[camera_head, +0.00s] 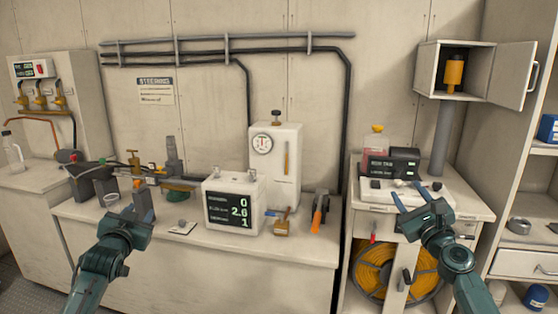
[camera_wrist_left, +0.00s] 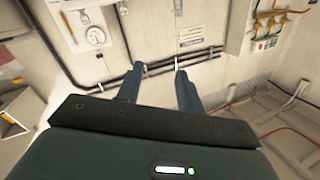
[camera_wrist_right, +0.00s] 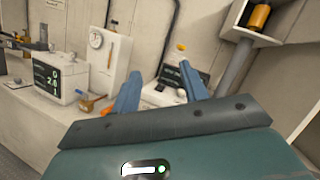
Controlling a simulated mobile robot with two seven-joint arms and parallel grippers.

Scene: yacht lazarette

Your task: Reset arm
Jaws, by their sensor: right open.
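My left gripper (camera_head: 143,205) is raised in front of the left part of the long bench in the head view. In the left wrist view its two fingers (camera_wrist_left: 160,85) stand apart with nothing between them, so it is open and empty. My right gripper (camera_head: 410,198) is in front of the right-hand cabinet in the head view. Its blue fingers (camera_wrist_right: 165,95) are spread and empty in the right wrist view. Neither gripper appears to hold anything.
The bench (camera_head: 240,248) holds a display box (camera_head: 232,205), a white gauge unit (camera_head: 275,165) and an orange-handled tool (camera_head: 319,212). A black device (camera_head: 391,165) stands on the right cabinet. An open wall box (camera_head: 455,72) holds an amber cylinder. Shelves (camera_head: 525,200) stand at far right.

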